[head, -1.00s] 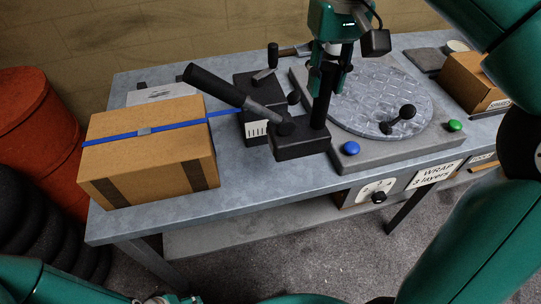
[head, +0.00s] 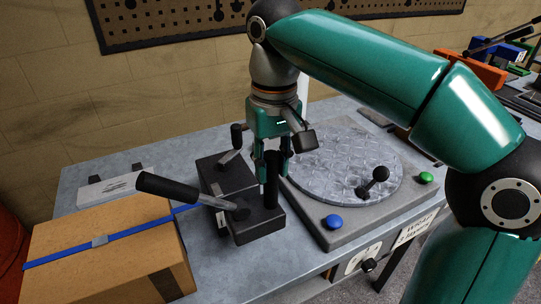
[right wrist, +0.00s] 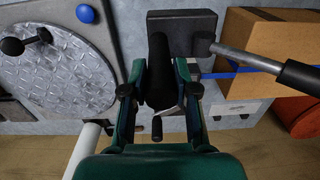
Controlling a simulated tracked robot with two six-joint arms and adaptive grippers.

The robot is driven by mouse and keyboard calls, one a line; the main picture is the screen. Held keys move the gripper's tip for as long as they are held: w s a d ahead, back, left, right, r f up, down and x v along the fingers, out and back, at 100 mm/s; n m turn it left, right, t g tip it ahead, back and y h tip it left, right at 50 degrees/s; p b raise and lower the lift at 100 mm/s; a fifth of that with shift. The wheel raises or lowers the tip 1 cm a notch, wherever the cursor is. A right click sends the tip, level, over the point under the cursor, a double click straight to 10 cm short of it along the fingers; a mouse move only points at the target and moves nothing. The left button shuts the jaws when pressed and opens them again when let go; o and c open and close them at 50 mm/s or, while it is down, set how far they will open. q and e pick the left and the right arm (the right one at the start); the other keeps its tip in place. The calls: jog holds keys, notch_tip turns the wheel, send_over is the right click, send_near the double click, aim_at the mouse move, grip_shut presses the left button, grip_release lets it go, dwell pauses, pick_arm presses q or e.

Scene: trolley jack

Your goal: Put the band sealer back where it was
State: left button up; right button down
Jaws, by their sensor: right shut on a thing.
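The band sealer (head: 240,200) is a dark block-shaped tool with a long lever ending in a black grip and an upright black post handle. It is on or just above the grey bench, between the carton and the turntable; I cannot tell if its base touches. My right gripper (head: 271,165) comes down from above and is shut on the post handle. In the right wrist view the black handle (right wrist: 159,75) sits between the fingers of the gripper (right wrist: 162,88). The blue band (head: 110,245) runs over the carton (head: 90,275) toward the sealer. My left gripper is not in view.
The turntable (head: 345,165) stands close to the right on a grey base with a blue button (head: 333,222) and a green button (head: 426,177). A pale box (head: 108,188) lies behind the carton. A pegboard (head: 200,15) hangs on the wall. Bare bench (head: 222,275) shows in front.

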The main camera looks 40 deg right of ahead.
aim_at(274, 178)
notch_tip(274, 178, down, 15)
jog(key=b, duration=0.3)
dwell(0.4)
jog(key=shift+f, duration=0.1)
jog(key=c, duration=0.9)
grip_release()
jog(key=shift+s, duration=0.15)
notch_tip(274, 178, up, 12)
jog(key=p, duration=0.2)
jog(key=shift+d+p, duration=0.1)
jog(key=shift+p, duration=0.25)
